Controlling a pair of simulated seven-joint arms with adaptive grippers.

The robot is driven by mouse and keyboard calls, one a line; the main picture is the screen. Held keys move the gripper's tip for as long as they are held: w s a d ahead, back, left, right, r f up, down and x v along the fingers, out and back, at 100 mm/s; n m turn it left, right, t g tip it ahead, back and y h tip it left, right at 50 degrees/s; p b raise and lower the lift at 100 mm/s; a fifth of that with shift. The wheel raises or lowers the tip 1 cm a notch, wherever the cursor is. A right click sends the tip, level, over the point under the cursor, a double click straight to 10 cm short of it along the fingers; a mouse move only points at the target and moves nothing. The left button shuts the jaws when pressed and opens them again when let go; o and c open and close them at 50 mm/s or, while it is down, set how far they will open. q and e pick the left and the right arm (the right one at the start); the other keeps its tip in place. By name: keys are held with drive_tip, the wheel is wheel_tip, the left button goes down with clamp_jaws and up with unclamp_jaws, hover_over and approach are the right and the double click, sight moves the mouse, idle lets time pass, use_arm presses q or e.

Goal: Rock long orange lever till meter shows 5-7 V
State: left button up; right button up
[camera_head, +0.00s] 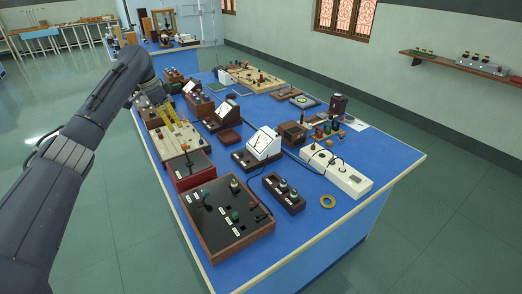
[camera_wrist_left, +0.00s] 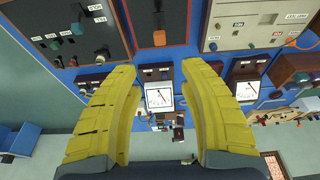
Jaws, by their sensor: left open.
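A red-edged box with a dark top (camera_head: 190,171) stands at the left edge of the blue bench, with a small upright lever (camera_head: 186,151) on it. In the left wrist view the box shows at the top, with an orange lever tip (camera_wrist_left: 159,38). A white-faced needle meter (camera_head: 264,143) stands to its right; it also shows between my fingers in the left wrist view (camera_wrist_left: 159,97). Its reading is too small to tell. My left gripper (camera_head: 172,119), with yellow fingers, is open and empty above the cream panel, apart from the lever. My right gripper is out of view.
A dark wooden-edged panel (camera_head: 220,236) with several knobs lies nearest. The cream panel (camera_head: 178,144) lies beyond the red box. A second meter (camera_head: 223,112) stands farther back. A white power strip (camera_head: 340,176) lies right. The bench's front right area is mostly clear.

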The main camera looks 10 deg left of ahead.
sight(183, 145)
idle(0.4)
use_arm(q)
drive_tip(key=s+a+f+n+h, duration=0.1)
drive_tip(key=s+a+f+h, duration=0.1)
drive_tip(key=s+a+f, duration=0.5)
drive_tip(key=s+a+f+n+h, duration=0.15)
drive_tip(key=s+f, duration=0.45)
drive_tip(key=f, duration=0.6)
wheel_tip(183, 145, up, 4)
drive_tip(key=a+t+h, duration=0.1)
drive_tip(key=t+h, duration=0.2)
drive_tip(key=w+r+m+t+h, duration=0.1)
drive_tip(key=w+r+m+t, duration=0.25)
drive_tip(key=r, duration=0.65)
drive_tip(key=shift+n+t, duration=0.35)
drive_tip(key=shift+n, duration=0.15)
drive_tip(key=x, duration=1.7)
drive_tip(key=shift+w+a, duration=0.1)
drive_tip(key=shift+c, duration=0.3)
clamp_jaws()
